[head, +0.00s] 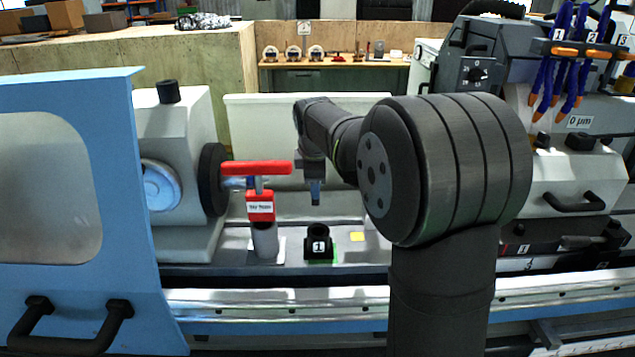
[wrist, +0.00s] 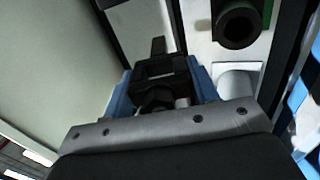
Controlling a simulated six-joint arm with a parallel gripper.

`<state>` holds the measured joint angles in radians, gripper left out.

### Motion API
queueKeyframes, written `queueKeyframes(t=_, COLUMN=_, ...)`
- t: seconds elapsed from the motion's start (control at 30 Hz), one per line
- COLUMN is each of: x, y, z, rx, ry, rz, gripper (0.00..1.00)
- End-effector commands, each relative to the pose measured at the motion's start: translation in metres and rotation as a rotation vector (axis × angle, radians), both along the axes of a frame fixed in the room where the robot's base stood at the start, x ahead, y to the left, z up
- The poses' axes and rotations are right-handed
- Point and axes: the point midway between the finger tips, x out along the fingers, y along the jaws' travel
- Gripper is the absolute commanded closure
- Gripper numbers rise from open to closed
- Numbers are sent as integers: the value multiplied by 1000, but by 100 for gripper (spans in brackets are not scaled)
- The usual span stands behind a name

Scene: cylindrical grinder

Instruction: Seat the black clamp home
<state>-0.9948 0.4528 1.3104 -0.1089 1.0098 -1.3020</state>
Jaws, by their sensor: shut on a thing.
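My gripper (head: 316,192) hangs above the machine bed, its blue fingers pointing down. In the wrist view, my gripper (wrist: 163,85) is shut on a black blocky part, which looks like the black clamp (wrist: 158,68). A narrow tab sticks out from its far side. The head view does not clearly show the held part. Below on the bed stands a black holder (head: 318,243) with a round opening and a white label, on a green base. It also shows in the wrist view (wrist: 238,26), apart from the held part.
A grey post (head: 265,240) with a red labelled block (head: 260,206) and red bar (head: 256,168) stands left of the holder. The black wheel (head: 213,180) is farther left, with the blue door (head: 130,220) nearby.

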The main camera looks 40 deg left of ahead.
Motion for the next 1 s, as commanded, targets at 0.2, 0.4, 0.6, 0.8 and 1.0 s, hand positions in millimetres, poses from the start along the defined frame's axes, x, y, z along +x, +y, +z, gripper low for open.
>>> queueKeyframes(t=0.2, x=8, y=16, z=-5, rx=82, ry=-75, rz=15, gripper=83)
queueKeyframes(t=0.4, x=10, y=21, z=-6, rx=108, ry=-97, rz=20, gripper=83)
queueKeyframes(t=0.6, x=10, y=21, z=-6, rx=108, ry=-97, rz=20, gripper=83)
queueKeyframes(t=0.8, x=13, y=19, z=-6, rx=108, ry=-96, rz=20, gripper=83)
queueKeyframes(t=1.0, x=23, y=8, z=-6, rx=107, ry=-97, rz=18, gripper=83)
